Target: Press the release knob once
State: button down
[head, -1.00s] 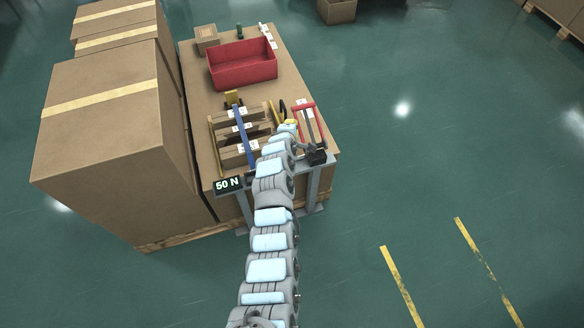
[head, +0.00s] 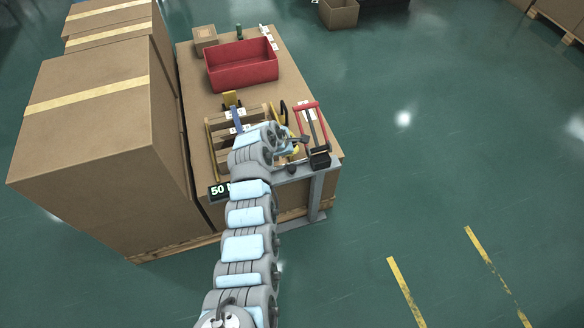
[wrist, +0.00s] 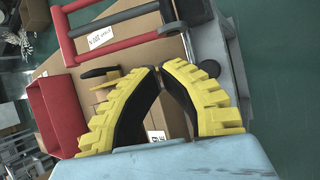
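My gripper (head: 292,152) is partly hidden by my arm in the head view, left of the red frame with a dark lever (head: 311,127). In the wrist view its two yellow fingers (wrist: 161,68) arch together with their tips nearly meeting and nothing visible between them. A dark round knob (wrist: 208,69) sits on a grey plate just beyond the right finger, apart from the fingertips. I cannot tell for sure that it is the release knob. A black block (head: 319,160) stands at the frame's near end. The display (head: 217,191) is partly covered by my arm; "50" is readable.
A red bin (head: 241,75) and a small box (head: 204,36) stand at the back of the table. A wooden fixture with a blue bar (head: 237,118) is left of my gripper. Tall cartons (head: 95,120) crowd the left side.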

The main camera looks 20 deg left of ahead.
jog(key=shift+f, duration=0.15)
jog(key=b, duration=0.6)
send_over(292, 170)
jog(key=w, duration=0.2)
jog(key=f, duration=0.6)
jog(key=shift+a+f, duration=0.25)
jog(key=shift+f, duration=0.05)
jog(key=shift+f+b, duration=0.3)
jog(key=shift+f, duration=0.7)
jog(key=shift+f, duration=0.15)
jog(key=shift+w+f, duration=0.1)
jog(key=shift+f, duration=0.15)
jog(key=shift+f+b, duration=0.3)
jog(key=shift+f, duration=0.55)
dwell(0.7)
jog(key=shift+r, duration=0.1)
jog(key=shift+r+p, duration=1.2)
jog(key=shift+p, duration=0.2)
